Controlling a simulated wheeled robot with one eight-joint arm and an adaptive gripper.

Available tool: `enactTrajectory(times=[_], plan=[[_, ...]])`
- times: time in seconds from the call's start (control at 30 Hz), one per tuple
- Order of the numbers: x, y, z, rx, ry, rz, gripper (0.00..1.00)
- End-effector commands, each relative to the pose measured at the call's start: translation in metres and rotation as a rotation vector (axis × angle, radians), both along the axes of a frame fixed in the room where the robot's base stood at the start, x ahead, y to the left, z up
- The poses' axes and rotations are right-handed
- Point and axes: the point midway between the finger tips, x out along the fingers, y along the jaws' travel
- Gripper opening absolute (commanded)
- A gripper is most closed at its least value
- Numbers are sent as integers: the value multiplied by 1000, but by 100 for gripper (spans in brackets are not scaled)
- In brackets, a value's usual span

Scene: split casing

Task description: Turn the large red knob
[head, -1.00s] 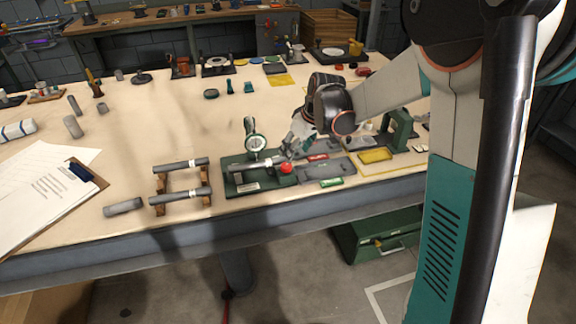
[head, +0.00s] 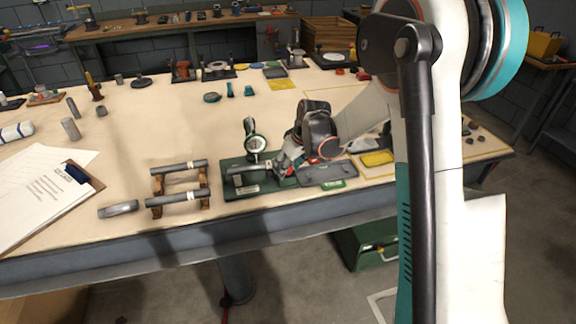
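The green test fixture (head: 235,189) stands near the table's front edge. It carries an upright dial gauge (head: 256,143) and a grey shaft (head: 250,168) lying across it. The large red knob (head: 289,171) is at the shaft's right end; only a little red shows, and the rest is hidden by my gripper. My gripper (head: 284,167) is right at the knob, reaching in from the right. Its fingers are small and partly hidden, so I cannot tell whether they are closed on the knob or only beside it.
Two shafts (head: 180,166) rest on a wooden stand (head: 157,188) left of the fixture, with a loose grey cylinder (head: 118,209) nearby. A grey plate (head: 328,174), a green label (head: 333,184) and a yellow tray (head: 377,158) lie to the right. A clipboard (head: 88,178) is far left.

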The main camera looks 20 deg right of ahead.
Motion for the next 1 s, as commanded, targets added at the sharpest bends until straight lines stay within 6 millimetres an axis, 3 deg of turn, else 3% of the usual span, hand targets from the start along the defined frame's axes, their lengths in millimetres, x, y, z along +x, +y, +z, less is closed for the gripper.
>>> enactTrajectory(times=[0.03, 0.13, 0.17, 0.57, 1.0], plan=[[0, 0, 0, 0, 0, 0, 31], [0, 0, 0, 0, 0, 0, 8], [0, 0, 0, 0, 0, 0, 7], [0, 1, 0, 0, 0, -55, 7], [-1, 4, 1, -1, 0, -372, 7]])
